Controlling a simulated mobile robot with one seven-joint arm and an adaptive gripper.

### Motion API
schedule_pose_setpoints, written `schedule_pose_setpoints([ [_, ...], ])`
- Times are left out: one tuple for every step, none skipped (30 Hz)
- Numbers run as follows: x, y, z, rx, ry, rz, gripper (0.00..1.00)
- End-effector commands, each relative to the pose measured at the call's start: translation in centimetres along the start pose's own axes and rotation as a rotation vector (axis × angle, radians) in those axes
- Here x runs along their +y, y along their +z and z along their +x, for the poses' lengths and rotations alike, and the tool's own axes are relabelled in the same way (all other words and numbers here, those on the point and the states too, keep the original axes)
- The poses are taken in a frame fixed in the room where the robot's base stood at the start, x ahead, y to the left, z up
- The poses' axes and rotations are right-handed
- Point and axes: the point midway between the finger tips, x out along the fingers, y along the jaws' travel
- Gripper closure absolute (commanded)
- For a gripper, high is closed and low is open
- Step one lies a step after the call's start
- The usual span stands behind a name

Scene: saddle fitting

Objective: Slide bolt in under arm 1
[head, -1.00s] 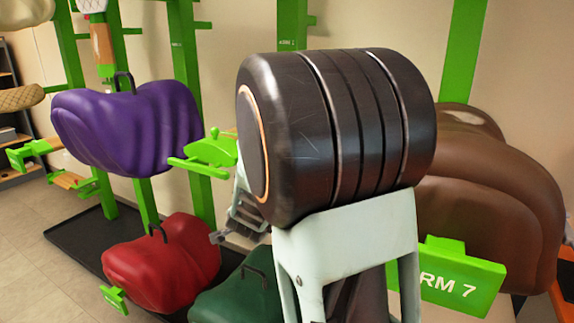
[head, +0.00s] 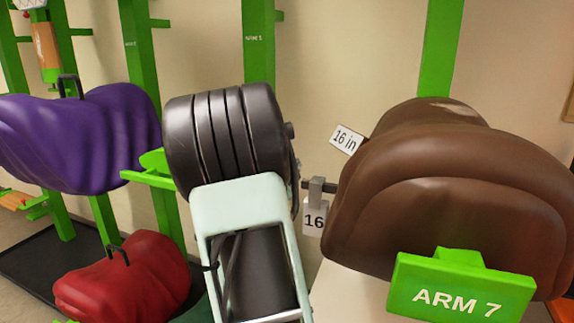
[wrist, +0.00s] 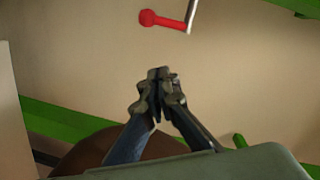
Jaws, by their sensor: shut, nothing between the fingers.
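My gripper (wrist: 160,85) is shut and empty in the wrist view, with a pale wall behind it. A red knob (wrist: 150,18) on a bent metal rod (wrist: 191,12) shows beyond the fingertips at the top of that view, apart from them. It may be the bolt's handle; I cannot tell for sure. In the head view my dark wrist hides the gripper. A green post (head: 258,45) with small lettering stands behind my arm; I cannot surely read its number. No bolt can be made out in the head view.
A brown saddle (head: 440,200) sits behind the green ARM 7 plate (head: 460,290) at right. Purple (head: 90,135) and red saddles (head: 125,275) are at left. Green bars (wrist: 60,125) cross the wrist view.

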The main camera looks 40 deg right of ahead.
Motion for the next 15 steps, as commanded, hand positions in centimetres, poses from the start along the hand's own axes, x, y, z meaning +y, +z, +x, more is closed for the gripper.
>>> schedule_pose_setpoints([
  [0.1, -0.1, 1.1, 0.002, 0.0, -0.002, 1.0],
  [0.1, 0.0, 1.7, 0.002, 0.001, -0.003, 1.0],
  [0.1, 0.0, 2.5, 0.001, 0.001, -0.003, 1.0],
  [0.1, 0.0, 3.0, 0.001, 0.001, -0.003, 1.0],
  [0.1, 0.0, 3.6, 0.002, 0.001, -0.003, 1.0],
  [0.1, 0.0, 4.4, 0.001, 0.002, -0.003, 1.0],
  [0.0, 0.0, 4.9, 0.001, 0.0, -0.002, 1.0],
  [0.1, 0.0, 5.4, 0.0, 0.0, -0.003, 1.0],
  [0.1, 0.0, 6.1, 0.0, 0.0, -0.003, 1.0],
  [0.1, 0.3, 6.4, -0.002, 0.001, -0.004, 1.0],
  [0.0, 1.1, 6.4, -0.006, 0.001, -0.004, 1.0],
  [0.0, 1.7, 6.5, -0.006, 0.0, -0.003, 1.0],
  [0.0, 2.1, 6.5, -0.006, 0.0, -0.003, 1.0],
  [0.0, 2.5, 6.6, -0.005, 0.0, -0.003, 1.0],
  [-0.1, 2.8, 6.7, -0.003, 0.0, -0.001, 1.0],
])
